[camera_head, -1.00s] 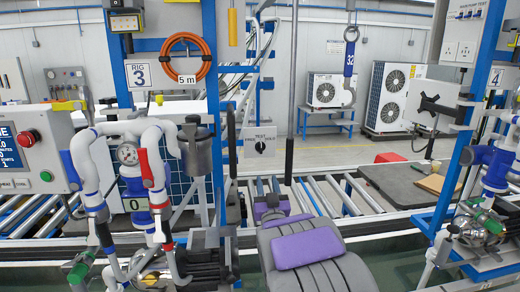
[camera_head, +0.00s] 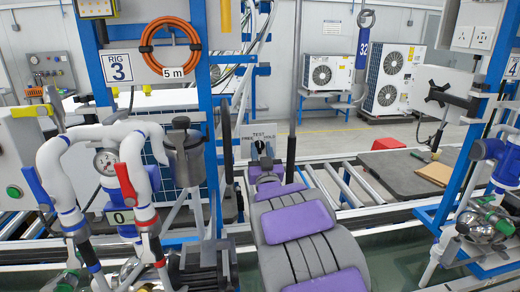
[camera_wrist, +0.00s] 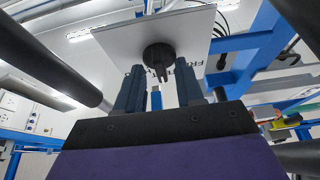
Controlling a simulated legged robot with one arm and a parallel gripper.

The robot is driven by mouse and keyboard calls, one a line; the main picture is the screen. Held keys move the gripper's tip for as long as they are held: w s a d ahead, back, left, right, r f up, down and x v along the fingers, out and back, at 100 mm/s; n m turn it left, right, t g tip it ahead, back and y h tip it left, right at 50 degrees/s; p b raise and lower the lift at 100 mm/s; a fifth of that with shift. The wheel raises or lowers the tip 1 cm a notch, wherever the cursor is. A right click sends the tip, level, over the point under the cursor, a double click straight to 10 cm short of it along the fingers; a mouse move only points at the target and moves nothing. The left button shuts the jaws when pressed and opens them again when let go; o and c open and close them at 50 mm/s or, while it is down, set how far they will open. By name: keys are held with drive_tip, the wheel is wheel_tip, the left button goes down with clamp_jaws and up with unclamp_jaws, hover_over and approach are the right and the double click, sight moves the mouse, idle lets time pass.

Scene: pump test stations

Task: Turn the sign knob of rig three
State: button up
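The rig three sign plate (camera_head: 268,132) is a small plate lettered TEST, FREE and HOLD, on the right side of the rig frame. Its black knob (camera_wrist: 159,55) shows clearly in the wrist view, on the sign plate (camera_wrist: 186,28). In the head view my gripper partly hides the knob. My gripper (camera_wrist: 160,75) is open, its two dark fingers apart, pointing at the plate. The knob lies between the fingertips in the picture; I cannot tell whether they touch it. In the head view my gripper (camera_head: 264,164) is right in front of the sign.
The RIG 3 label (camera_head: 118,68) and orange hose coil (camera_head: 172,47) hang left of the sign. Dark upright posts (camera_head: 292,140) stand close beside my gripper. White pipes with a gauge (camera_head: 107,162) are at left. A roller conveyor (camera_head: 335,182) runs behind.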

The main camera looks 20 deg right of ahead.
drive_tip(key=shift+a, duration=0.1)
clamp_jaws()
drive_tip(key=shift+n, duration=0.4)
drive_tip(key=n+y+p, duration=0.1)
drive_tip(key=n+y, duration=0.2)
drive_tip(key=n, duration=0.2)
drive_tip(key=shift+r+p, duration=0.1)
drive_tip(key=shift+p, duration=0.3)
drive_tip(key=shift+n+y+p, duration=0.45)
drive_tip(key=shift+n+y, duration=0.35)
drive_tip(key=shift+n, duration=0.9)
drive_tip(key=shift+n+y+p, duration=0.4)
drive_tip(key=shift+n+y, duration=0.4)
drive_tip(key=shift+n, duration=0.9)
drive_tip(key=shift+g, duration=0.3)
